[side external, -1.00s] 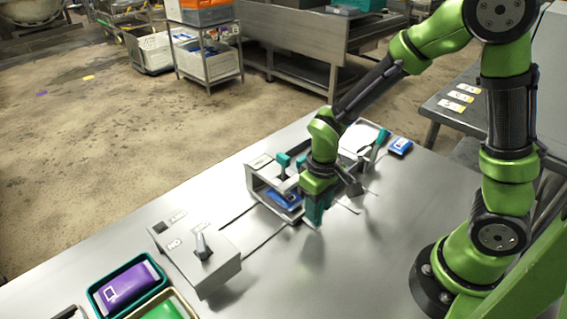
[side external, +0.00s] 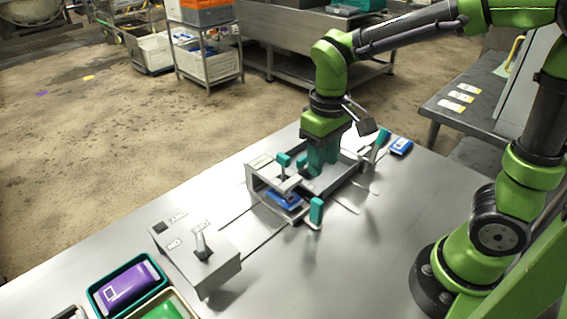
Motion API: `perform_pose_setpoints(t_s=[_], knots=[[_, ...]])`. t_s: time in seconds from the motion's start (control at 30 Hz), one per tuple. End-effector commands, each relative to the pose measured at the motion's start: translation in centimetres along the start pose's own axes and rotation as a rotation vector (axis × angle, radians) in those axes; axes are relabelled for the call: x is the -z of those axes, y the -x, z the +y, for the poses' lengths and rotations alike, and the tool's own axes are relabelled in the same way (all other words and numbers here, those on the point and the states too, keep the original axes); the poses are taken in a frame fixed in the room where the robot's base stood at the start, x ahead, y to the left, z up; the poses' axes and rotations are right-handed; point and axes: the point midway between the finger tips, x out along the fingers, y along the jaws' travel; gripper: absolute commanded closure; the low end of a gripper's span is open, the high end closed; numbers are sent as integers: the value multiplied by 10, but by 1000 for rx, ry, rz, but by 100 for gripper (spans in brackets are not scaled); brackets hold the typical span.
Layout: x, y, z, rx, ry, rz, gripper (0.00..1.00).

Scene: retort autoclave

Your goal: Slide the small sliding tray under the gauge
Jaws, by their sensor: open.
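The gauge (side external: 259,172) is a grey metal frame with a teal knob (side external: 284,160) on top, standing on the steel table. A blue pouch (side external: 283,199) lies low in the frame's opening. A teal upright handle (side external: 316,210) stands at the frame's near right corner; it seems to belong to the small sliding tray, whose bed is mostly hidden by the frame. My gripper (side external: 322,164) is open and points down over the rails behind the gauge, apart from that handle. Its teal fingertips are partly hidden by the frame, and I see nothing held.
A second teal handle (side external: 382,138) stands at the far end of the rails, beside another blue pouch (side external: 400,147). A grey switch box (side external: 205,262) with a lever and a teal bin (side external: 103,298) with a purple pouch stand at the lower left. The table's right front is clear.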

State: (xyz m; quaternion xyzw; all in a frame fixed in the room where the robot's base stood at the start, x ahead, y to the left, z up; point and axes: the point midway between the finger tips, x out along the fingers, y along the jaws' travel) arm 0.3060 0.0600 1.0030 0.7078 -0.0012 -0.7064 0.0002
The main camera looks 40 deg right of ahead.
Motion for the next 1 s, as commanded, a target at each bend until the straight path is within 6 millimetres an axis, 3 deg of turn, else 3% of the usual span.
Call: perform_pose_setpoints(t_s=[0.1,0.27,0.73,0.83,1.0], knots=[[0,20,0,0,0,2,57],[0,32,0,0,0,0,57],[2,30,-1,9,-13,19,57],[-6,28,-2,55,-49,81,57],[-29,42,5,159,-160,262,57]])
